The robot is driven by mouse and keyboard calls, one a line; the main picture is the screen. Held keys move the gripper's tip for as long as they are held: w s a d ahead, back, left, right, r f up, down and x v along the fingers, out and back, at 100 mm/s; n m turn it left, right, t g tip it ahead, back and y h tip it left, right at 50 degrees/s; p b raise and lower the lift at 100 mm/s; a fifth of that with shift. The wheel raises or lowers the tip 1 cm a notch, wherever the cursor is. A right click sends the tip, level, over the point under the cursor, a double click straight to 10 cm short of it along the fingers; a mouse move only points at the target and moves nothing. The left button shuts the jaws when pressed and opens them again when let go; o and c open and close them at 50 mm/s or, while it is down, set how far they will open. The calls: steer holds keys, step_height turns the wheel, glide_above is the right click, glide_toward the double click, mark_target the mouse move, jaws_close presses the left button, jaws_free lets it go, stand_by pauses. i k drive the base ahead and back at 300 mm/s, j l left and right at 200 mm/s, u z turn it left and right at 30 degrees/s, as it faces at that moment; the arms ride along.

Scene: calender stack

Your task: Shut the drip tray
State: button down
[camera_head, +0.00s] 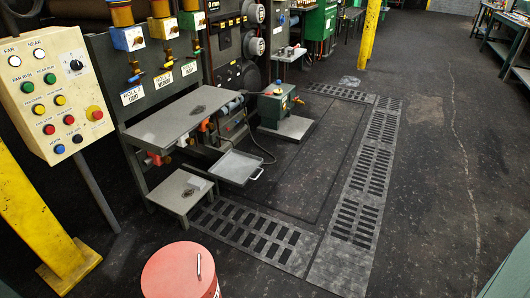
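The drip tray (238,165) is a shallow, light grey metal tray low on the machine, near the middle of the camera_head view. It sticks out from under the machine, with its open top showing. A small bar handle (256,174) is on its front right edge. The tray looks empty. Its back end lies close to the machine's lower frame, and I cannot tell how far it runs underneath. My gripper is not in view.
A grey shelf (182,119) is above and left of the tray. A low grey stool-like stand (181,192) is at its left. A green device (280,108) stands behind right. A red drum (180,273) is in front. Slotted floor grates (353,222) and open floor (425,200) lie right.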

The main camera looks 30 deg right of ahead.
mark_target(236, 167)
steer(key=z, duration=0.9)
steer(key=i+l+u, duration=0.35)
steer(key=i+l, duration=0.6)
steer(key=i, duration=0.2)
steer(key=i+l+u, duration=0.3)
steer(key=i+l, duration=0.75)
steer(key=l, duration=0.2)
